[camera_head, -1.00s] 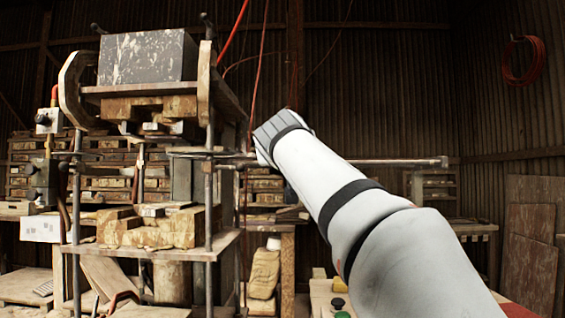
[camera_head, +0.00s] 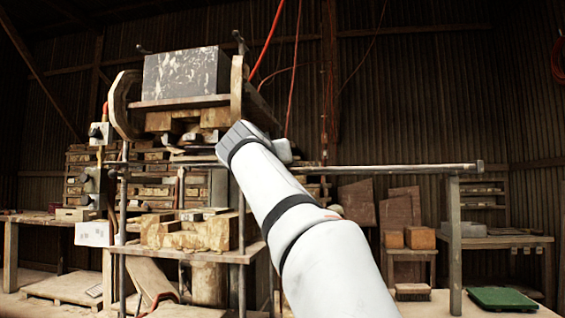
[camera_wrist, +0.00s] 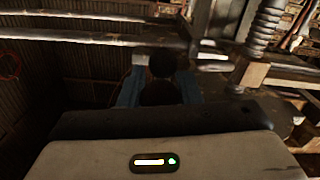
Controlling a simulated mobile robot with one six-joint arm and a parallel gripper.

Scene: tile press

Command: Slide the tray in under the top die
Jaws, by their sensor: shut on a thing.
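The press stands at the left in the head view, with a dark speckled block (camera_head: 186,72) on its upper plate. Wooden blocks under that plate look like the top die (camera_head: 188,121). A stack of wooden blocks (camera_head: 190,233) sits on the lower shelf. In the head view my wrist hides my gripper beside the press's right post. In the wrist view my gripper (camera_wrist: 160,92) shows blue fingers closed around a dark round knob (camera_wrist: 160,65). The tray cannot be clearly made out; I cannot tell whether the knob belongs to it.
Long metal rails (camera_head: 400,168) run from the press right to a post (camera_head: 454,240); they also cross the wrist view (camera_wrist: 85,35). A threaded post (camera_wrist: 262,28) stands at the wrist view's upper right. A bench (camera_head: 500,241) and a green mat (camera_head: 502,298) are at the right.

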